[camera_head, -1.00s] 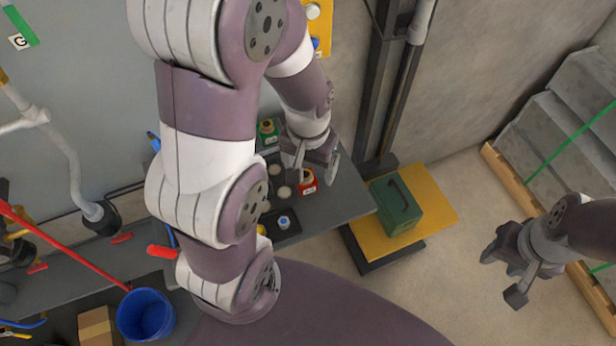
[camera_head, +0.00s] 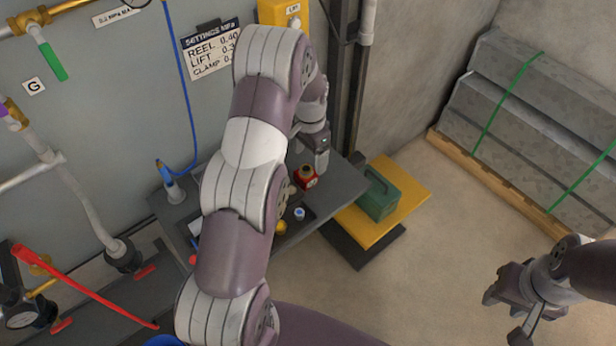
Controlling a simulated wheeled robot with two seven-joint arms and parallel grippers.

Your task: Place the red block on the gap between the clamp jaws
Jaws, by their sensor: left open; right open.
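A small red block-shaped object (camera_head: 307,178) with a brownish round top and a pale label stands on the grey bench; I cannot be sure it is the red block. My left gripper (camera_head: 318,160) is open, just above and behind it in the picture, and appears empty. Contact between them cannot be made out. My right gripper (camera_head: 508,312) is open and empty at the lower right, over the floor. I cannot make out the clamp jaws or their gap; my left arm hides part of the bench.
The grey bench (camera_head: 345,190) holds a white-and-blue item (camera_head: 299,213) and a yellow item (camera_head: 281,227). A green box (camera_head: 379,195) sits on a yellow platform (camera_head: 413,184) to the right. Grey slabs (camera_head: 530,110) are stacked at the right. Pipes and a red bar (camera_head: 80,287) are at the left.

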